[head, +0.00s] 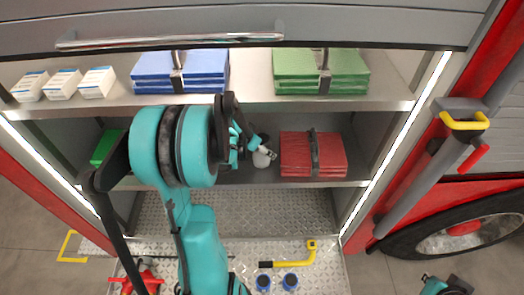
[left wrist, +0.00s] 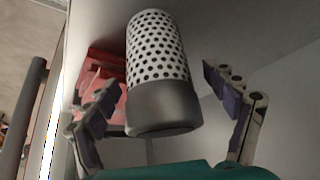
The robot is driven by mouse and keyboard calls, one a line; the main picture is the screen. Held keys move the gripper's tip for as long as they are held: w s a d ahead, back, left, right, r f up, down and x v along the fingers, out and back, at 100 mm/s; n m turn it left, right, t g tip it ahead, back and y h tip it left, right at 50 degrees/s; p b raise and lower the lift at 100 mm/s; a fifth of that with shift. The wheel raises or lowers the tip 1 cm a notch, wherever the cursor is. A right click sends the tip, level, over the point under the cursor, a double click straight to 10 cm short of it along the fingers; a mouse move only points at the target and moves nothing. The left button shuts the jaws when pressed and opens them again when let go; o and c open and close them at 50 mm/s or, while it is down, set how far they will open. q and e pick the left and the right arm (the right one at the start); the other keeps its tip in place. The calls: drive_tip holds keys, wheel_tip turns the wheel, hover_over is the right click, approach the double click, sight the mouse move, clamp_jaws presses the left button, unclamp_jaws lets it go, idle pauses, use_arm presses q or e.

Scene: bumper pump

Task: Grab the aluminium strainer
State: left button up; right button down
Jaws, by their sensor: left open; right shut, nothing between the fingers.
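The aluminium strainer (left wrist: 157,70) is a pale cylinder with dark holes and a plain grey end. In the left wrist view it lies between the spread fingers of my left gripper (left wrist: 160,92), which is open; a gap shows on the right side. In the head view the strainer (head: 263,157) is small and partly hidden on the middle shelf, beside my left gripper (head: 250,146), which is mostly covered by my teal arm. My right gripper (head: 458,286) shows at the bottom right edge of the head view, partly cut off, shut and empty, away from the shelves.
Red folded cloths (head: 313,153) lie right of the strainer, and a green item (head: 106,147) lies left. Blue (head: 180,70) and green (head: 320,70) stacks and white boxes (head: 63,84) fill the upper shelf.

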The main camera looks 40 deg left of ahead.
use_arm(q)
drive_tip(key=shift+w+f, duration=0.15)
drive_tip(key=shift+f, duration=0.2)
drive_tip(key=shift+d, duration=0.1)
drive_tip(key=c, duration=1.9)
drive_tip(key=shift+o, duration=0.2)
drive_tip(key=shift+r, duration=0.1)
